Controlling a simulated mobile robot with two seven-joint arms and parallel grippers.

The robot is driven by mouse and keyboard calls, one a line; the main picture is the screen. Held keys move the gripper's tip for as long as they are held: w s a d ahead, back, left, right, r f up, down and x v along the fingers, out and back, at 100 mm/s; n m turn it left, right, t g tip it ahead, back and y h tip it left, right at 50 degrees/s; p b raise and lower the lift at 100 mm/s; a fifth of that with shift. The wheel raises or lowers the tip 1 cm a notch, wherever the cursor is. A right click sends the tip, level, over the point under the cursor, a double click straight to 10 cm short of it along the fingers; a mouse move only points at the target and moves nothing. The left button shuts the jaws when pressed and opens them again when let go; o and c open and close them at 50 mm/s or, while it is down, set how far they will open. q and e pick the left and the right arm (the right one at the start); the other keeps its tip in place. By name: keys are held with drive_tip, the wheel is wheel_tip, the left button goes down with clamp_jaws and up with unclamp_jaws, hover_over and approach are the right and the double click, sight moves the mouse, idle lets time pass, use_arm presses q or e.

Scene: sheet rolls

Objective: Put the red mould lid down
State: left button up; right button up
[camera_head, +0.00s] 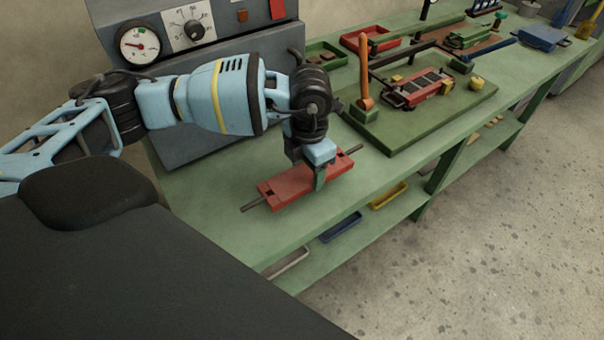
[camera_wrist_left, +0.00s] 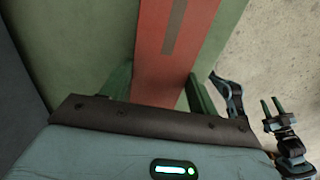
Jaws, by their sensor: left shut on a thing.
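The red mould lid (camera_head: 290,188) is a flat red bar with grey rods sticking out at both ends. It is at the near part of the green bench, level with or just above its top; I cannot tell if it touches. My left gripper (camera_head: 320,178) is shut on it, pointing down from above. In the left wrist view the lid (camera_wrist_left: 172,50) runs between the green fingers of my left gripper (camera_wrist_left: 160,88). What looks like my right gripper (camera_wrist_left: 270,108) shows small at the right of that view, too small to judge its jaws.
The green bench (camera_head: 215,190) is clear around the lid. Behind it, a dark green board (camera_head: 400,135) holds a red mould (camera_head: 423,87) and an upright orange handle (camera_head: 364,70). A grey gauge cabinet (camera_head: 190,140) stands at the left. Coloured trays lie on the lower shelf.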

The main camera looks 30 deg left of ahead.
sight(303, 170)
use_arm(q)
drive_tip(key=shift+w+a, duration=0.1)
drive_tip(key=shift+a, duration=0.15)
drive_tip(key=shift+w+a, duration=0.1)
drive_tip(key=shift+a, duration=0.45)
wheel_tip(303, 170, down, 2)
drive_tip(key=shift+d+f, duration=0.1)
drive_tip(key=shift+f, duration=0.65)
drive_tip(key=o, duration=1.6)
drive_tip(key=shift+f, duration=0.15)
wheel_tip(303, 170, up, 12)
drive_tip(key=shift+d+r+p, duration=0.1)
drive_tip(key=shift+d+p, duration=0.05)
drive_tip(key=shift+p, duration=0.15)
